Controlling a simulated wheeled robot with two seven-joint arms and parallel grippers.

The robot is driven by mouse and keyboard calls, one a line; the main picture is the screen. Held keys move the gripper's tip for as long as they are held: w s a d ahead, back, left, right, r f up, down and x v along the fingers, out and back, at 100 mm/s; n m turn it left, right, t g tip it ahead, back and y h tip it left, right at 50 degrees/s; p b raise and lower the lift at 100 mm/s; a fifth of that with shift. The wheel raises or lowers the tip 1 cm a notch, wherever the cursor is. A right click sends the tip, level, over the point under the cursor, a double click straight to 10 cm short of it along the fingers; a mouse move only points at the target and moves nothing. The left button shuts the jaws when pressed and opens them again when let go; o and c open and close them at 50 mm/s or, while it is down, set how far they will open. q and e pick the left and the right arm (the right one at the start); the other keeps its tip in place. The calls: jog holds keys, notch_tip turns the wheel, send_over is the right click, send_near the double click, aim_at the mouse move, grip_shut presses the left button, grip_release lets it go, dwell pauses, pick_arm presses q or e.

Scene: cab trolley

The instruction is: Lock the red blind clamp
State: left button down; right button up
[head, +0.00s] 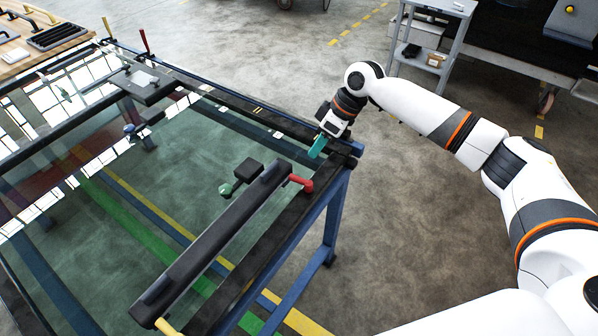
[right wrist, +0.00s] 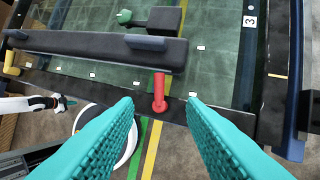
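The red blind clamp (head: 302,183) is a short red lever at the right end of a long black bar (head: 215,245) on the glass-topped frame. In the right wrist view the red clamp (right wrist: 159,93) stands out from the bar's edge toward the camera, beyond the fingertips. My right gripper (head: 318,146) is above the frame's far right corner, apart from the clamp. Its two teal fingers (right wrist: 160,103) are spread with nothing between them. My left gripper (right wrist: 66,102) shows small at the left of the right wrist view; its opening is too small to tell.
A yellow clamp (right wrist: 11,64) sits at the bar's other end. A black block with a green knob (head: 225,189) lies beside the bar on the glass. More upright handles, one red (head: 144,40), stand at the far edge.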

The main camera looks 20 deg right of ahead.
aim_at(296, 177)
jog(key=p+x, duration=0.1)
jog(key=x, duration=1)
jog(key=shift+a+f+p, duration=0.2)
jog(key=shift+f+p, duration=0.05)
jog(key=shift+p, duration=0.15)
grip_shut()
jog(key=shift+w+d+r+m+t+p, duration=0.1)
jog(key=shift+d+r+m+t+p, duration=0.15)
jog(key=shift+m+p, duration=0.75)
jog(key=shift+w+f+t+p, duration=0.1)
jog(key=shift+t+p, duration=0.15)
jog(key=shift+p, duration=0.1)
jog(key=shift+f, duration=0.15)
grip_release()
jog(key=shift+d, duration=0.1)
jog(key=b+v, duration=0.1)
jog(key=v, duration=1.1)
